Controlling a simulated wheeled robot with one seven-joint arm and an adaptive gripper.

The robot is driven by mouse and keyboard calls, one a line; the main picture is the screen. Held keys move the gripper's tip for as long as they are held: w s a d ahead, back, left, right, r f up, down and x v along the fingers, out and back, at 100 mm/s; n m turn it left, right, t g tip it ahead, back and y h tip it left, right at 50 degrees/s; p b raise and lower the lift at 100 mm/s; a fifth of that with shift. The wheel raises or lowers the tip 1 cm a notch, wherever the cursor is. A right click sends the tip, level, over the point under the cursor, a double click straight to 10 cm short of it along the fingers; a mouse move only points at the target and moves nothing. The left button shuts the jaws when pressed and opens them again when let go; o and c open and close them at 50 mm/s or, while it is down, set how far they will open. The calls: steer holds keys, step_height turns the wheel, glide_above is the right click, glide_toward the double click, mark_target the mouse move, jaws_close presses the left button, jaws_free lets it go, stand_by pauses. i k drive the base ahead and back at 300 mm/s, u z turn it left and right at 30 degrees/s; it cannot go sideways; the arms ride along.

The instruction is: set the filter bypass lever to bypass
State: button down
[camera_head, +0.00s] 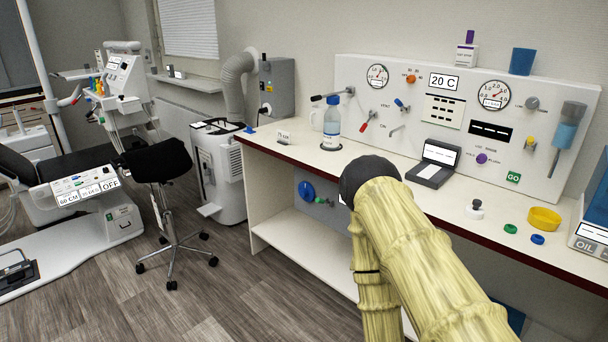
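I cannot read a label that marks the filter bypass lever. The white wall panel (447,84) carries several handles. My arm, with yellow bamboo-like links, rises from the bottom right to a dark joint in front of the counter, then bends back down. My gripper is not visible, and no part of my arm visibly touches a lever.
The counter (290,152) holds a blue-capped bottle (331,125), a black device (433,165), a yellow dish (544,219) and small caps. A black stool (158,165) stands left; the floor between is clear.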

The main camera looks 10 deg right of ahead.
mark_target(318, 200)
steer(key=z, duration=0.05)
steer(key=i, duration=1.1)
steer(key=z, duration=0.1)
